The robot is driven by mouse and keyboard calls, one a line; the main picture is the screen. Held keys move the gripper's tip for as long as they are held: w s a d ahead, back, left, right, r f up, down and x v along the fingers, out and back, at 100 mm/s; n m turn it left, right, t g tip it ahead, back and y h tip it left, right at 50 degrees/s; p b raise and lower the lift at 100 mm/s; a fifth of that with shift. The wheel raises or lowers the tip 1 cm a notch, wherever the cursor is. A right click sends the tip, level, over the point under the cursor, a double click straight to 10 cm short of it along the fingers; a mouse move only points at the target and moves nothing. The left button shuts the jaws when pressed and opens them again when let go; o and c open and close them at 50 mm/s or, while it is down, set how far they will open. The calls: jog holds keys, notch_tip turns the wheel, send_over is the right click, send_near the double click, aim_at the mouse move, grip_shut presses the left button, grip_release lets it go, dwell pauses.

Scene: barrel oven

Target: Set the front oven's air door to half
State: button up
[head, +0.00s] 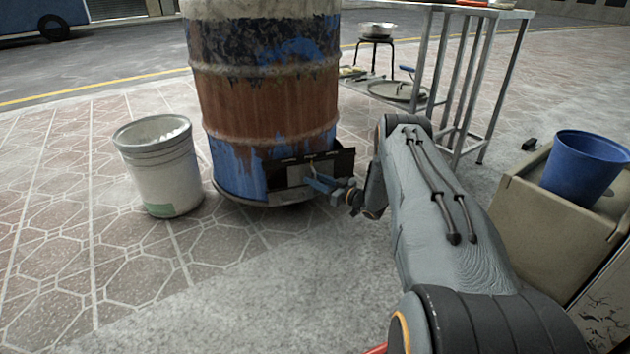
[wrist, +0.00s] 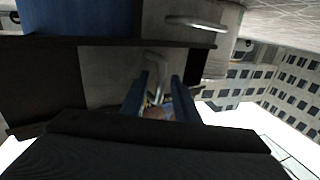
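The front oven is a rusty blue barrel (head: 265,85) standing on the pavement in the head view. Its air door, a low opening with a dark metal frame (head: 340,162), is at the barrel's foot. My gripper (head: 318,184) is at this opening, with its blue fingers pointing toward it. In the wrist view, my gripper (wrist: 160,88) has its two blue fingers apart. A thin bent metal handle (wrist: 156,62) shows in the gap between them, in front of a grey plate (wrist: 105,75). I cannot tell whether either finger touches the handle. The door's exact position is unclear.
A white bucket (head: 160,170) stands left of the barrel. A metal-legged table (head: 478,14) and a low stool with a pan (head: 378,30) stand behind right. A blue bucket (head: 585,165) sits on a beige box (head: 540,225) at right. The front pavement is clear.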

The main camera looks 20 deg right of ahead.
jog(key=p+v, duration=0.3)
jog(key=v, duration=0.4)
jog(key=shift+s+d, duration=0.15)
jog(key=shift+s, duration=0.15)
jog(key=shift+f, duration=0.1)
